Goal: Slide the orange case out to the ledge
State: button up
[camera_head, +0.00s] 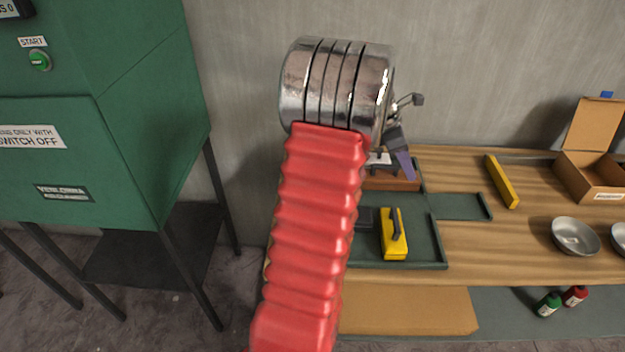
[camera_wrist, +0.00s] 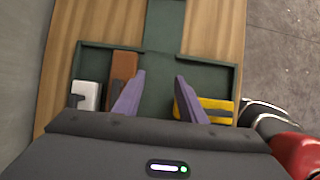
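The orange-brown case (camera_head: 398,184) lies at the far side of the green tray (camera_head: 440,230), partly hidden by my arm and fingers. In the wrist view the case (camera_wrist: 124,68) is left of centre, its lower part behind my left finger. My gripper (camera_head: 404,170) is above the tray. In the wrist view my gripper (camera_wrist: 160,76) has its two purple fingers spread, with bare tray floor between them. A narrow green extension (camera_head: 462,207), possibly the ledge, runs right from the tray; it also shows at the top of the wrist view (camera_wrist: 165,22).
A yellow block with a dark handle (camera_head: 393,240) sits in the tray's near part; a white piece (camera_wrist: 87,95) is beside the case. On the wooden bench are a yellow bar (camera_head: 502,182), a cardboard box (camera_head: 590,180) and metal bowls (camera_head: 574,237). A green machine (camera_head: 110,110) stands left.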

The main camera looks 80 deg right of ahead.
jog(key=w+a, duration=0.3)
jog(key=w, duration=1.2)
jog(key=w+a, duration=0.4)
jog(key=w, duration=1)
jog(key=x, duration=0.6)
jog(key=shift+s+d+f, duration=0.15)
jog(key=shift+s+d, duration=0.1)
jog(key=shift+s+d+f, duration=0.1)
jog(key=shift+s+f, duration=0.15)
jog(key=shift+f, duration=0.25)
jog(key=shift+c, duration=0.2)
grip_shut()
dwell(0.4)
